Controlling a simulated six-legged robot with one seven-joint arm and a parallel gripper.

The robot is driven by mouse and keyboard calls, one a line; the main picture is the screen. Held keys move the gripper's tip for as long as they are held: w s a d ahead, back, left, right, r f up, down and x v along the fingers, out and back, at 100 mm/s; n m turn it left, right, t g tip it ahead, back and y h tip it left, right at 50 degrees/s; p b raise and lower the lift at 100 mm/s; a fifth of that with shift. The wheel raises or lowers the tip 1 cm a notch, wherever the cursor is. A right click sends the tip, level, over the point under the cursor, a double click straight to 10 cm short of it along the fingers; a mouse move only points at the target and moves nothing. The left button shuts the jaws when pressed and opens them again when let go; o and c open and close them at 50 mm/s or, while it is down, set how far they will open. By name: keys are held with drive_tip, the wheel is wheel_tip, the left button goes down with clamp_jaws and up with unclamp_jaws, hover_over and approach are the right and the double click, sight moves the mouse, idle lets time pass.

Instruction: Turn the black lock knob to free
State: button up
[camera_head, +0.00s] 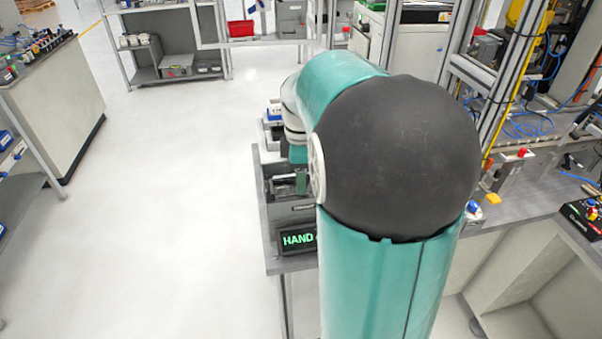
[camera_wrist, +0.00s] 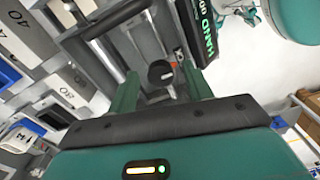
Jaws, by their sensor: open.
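The black lock knob (camera_wrist: 160,73) shows in the wrist view on a grey metal fixture (camera_wrist: 140,42), with a small red mark beside it. My gripper (camera_wrist: 158,78) is open, its two green fingers on either side of the knob in the picture. I cannot tell whether either finger touches it. In the head view my arm covers much of the bench, and the knob is not distinguishable there. The grey fixture (camera_head: 290,213) shows partly to the left of my arm.
A black display with green "HAND" lettering (camera_head: 297,240) stands at the fixture's front; it also shows in the wrist view (camera_wrist: 207,32). A dark bar (camera_wrist: 112,20) crosses the fixture near my fingers. Numbered grey blocks (camera_wrist: 22,35) lie left. Open floor (camera_head: 180,200) lies left of the bench.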

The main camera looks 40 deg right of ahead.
drive_tip(key=shift+w+a, duration=0.1)
drive_tip(key=shift+w, duration=0.05)
drive_tip(key=shift+s, duration=0.25)
drive_tip(key=shift+c, duration=0.7)
drive_tip(key=shift+w, duration=0.1)
drive_tip(key=c, duration=0.8)
